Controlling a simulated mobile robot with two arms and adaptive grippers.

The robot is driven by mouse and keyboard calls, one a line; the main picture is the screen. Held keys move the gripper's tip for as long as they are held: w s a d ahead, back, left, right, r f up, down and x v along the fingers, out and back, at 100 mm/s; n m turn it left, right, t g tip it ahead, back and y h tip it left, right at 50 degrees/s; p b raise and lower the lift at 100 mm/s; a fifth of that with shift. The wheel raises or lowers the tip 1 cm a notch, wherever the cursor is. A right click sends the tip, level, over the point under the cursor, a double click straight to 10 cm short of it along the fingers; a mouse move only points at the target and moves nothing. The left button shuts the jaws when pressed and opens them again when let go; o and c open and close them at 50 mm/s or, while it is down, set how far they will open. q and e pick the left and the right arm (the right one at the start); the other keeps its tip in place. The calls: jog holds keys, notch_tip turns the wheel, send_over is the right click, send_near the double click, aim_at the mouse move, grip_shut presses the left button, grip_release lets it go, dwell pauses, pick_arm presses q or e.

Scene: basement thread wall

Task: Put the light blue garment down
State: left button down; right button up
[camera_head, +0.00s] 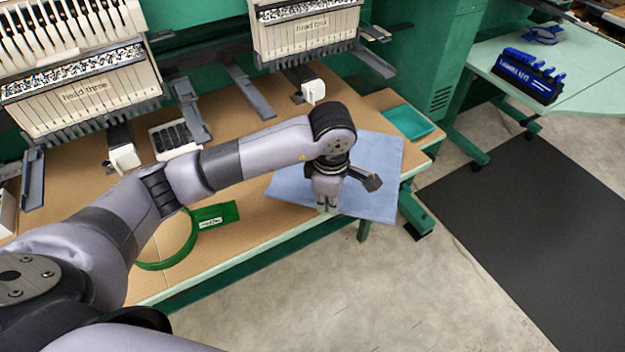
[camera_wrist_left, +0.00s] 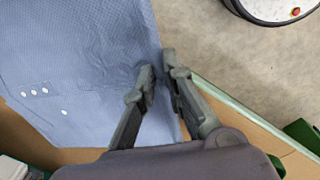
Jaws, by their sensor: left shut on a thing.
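The light blue garment (camera_head: 378,160) lies flat at the right end of the wooden worktop, its front edge reaching the table edge. My left gripper (camera_head: 327,207) points down over its front part and hides some of it. In the left wrist view the garment (camera_wrist_left: 85,60) fills the left side, with several white buttons. There my left gripper (camera_wrist_left: 160,76) has its fingers close together at the garment's edge, shut on the cloth. My right gripper is out of view.
A teal tray (camera_head: 408,122) sits just behind the garment. A green hoop (camera_head: 192,244) and green labelled piece (camera_head: 216,214) lie to the left on the worktop (camera_head: 258,222). Embroidery heads (camera_head: 85,90) stand along the back. A dark mat (camera_head: 540,220) covers floor at the right.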

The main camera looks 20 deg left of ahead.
pick_arm(q)
jog(key=w+a, duration=0.2)
jog(key=w+a+p, duration=0.1)
jog(key=w+a, duration=0.1)
jog(key=a, duration=0.1)
jog(key=shift+w+a, duration=0.25)
jog(key=shift+a, duration=0.05)
notch_tip(320, 180, down, 3)
jog(key=shift+r+p, duration=0.2)
jog(key=shift+p, duration=0.55)
jog(key=shift+f, duration=0.45)
jog(key=c, duration=1.9)
grip_release()
jog(key=shift+o, duration=1.2)
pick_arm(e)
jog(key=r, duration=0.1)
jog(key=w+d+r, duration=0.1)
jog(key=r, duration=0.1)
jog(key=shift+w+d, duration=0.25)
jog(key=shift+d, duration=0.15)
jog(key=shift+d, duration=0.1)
